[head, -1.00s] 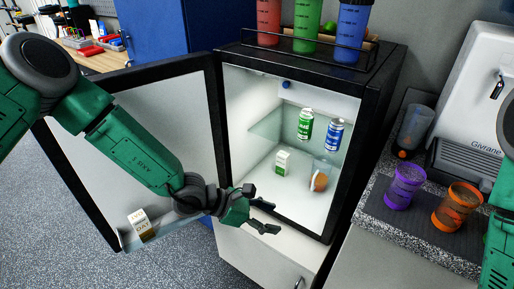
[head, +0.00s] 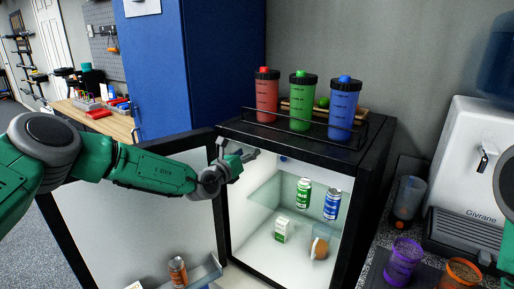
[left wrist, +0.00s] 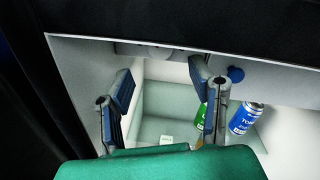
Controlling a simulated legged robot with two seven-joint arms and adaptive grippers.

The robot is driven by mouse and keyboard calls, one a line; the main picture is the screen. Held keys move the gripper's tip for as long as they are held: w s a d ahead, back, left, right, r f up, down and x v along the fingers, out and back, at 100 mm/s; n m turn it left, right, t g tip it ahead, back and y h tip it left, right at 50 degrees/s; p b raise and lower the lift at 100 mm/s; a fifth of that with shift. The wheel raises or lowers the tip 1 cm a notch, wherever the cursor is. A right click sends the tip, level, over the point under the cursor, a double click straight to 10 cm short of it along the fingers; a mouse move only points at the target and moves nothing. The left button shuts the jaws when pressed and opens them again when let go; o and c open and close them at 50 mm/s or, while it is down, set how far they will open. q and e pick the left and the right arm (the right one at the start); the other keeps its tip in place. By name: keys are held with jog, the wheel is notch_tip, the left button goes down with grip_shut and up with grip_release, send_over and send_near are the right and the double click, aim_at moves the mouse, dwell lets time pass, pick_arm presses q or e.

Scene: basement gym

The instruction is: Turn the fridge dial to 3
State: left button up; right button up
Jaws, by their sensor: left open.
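The black mini fridge (head: 372,195) stands with its door (head: 140,225) swung open to the left and its lit interior showing. The small blue dial (head: 284,158) is at the top inside; it also shows in the left wrist view (left wrist: 236,74), just right of the right-hand finger. Its number markings cannot be read. My left gripper (head: 246,153) is at the upper front of the opening, left of the dial. In the left wrist view the two fingers (left wrist: 160,95) are spread apart with nothing between them. My right gripper is out of view.
Red, green and blue shaker bottles (head: 343,108) stand on the fridge top behind a rail. A white dispenser (head: 470,165) is at right.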

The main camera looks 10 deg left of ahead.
pick_arm(q)
jog(key=b+x, duration=0.1)
jog(key=x, duration=0.5)
jog(key=shift+w, duration=0.15)
grip_shut()
